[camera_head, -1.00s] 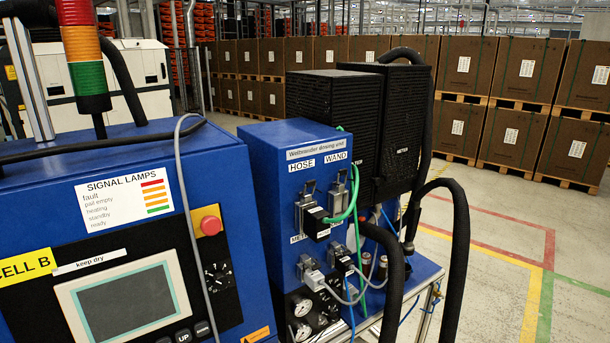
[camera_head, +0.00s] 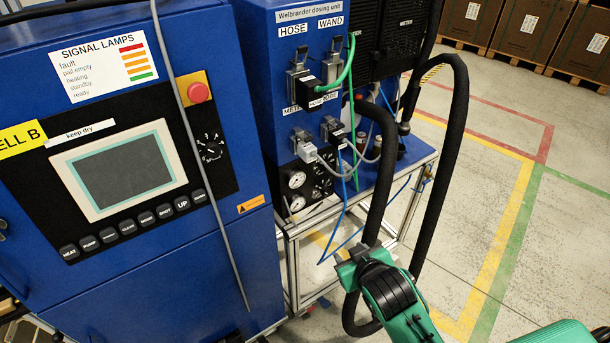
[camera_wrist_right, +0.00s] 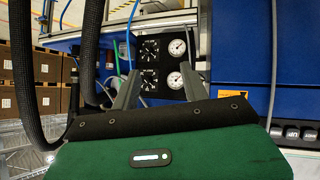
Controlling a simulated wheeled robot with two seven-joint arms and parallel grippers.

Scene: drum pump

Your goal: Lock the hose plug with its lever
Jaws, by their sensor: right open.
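The black hose plug (camera_head: 307,93) sits at the socket below the HOSE label on the blue dosing unit (camera_head: 258,60), with a green cable beside it. A grey metal lever (camera_head: 297,55) stands above the plug; I cannot tell whether it is latched. My right gripper (camera_head: 352,265), green and black, is low in front of the unit's frame, well below and apart from the plug. In the right wrist view its two grey fingers (camera_wrist_right: 158,88) are spread and empty, facing the gauges (camera_wrist_right: 178,48). The plug and lever are not clear there. My left gripper is not in view.
A thick black hose (camera_head: 384,170) loops down close by my right gripper. Grey plugs (camera_head: 308,148) and thin blue cables hang below the HOSE socket. A blue control cabinet (camera_head: 150,290) with a screen (camera_head: 122,172) stands left. Open floor (camera_head: 450,225) lies to the right.

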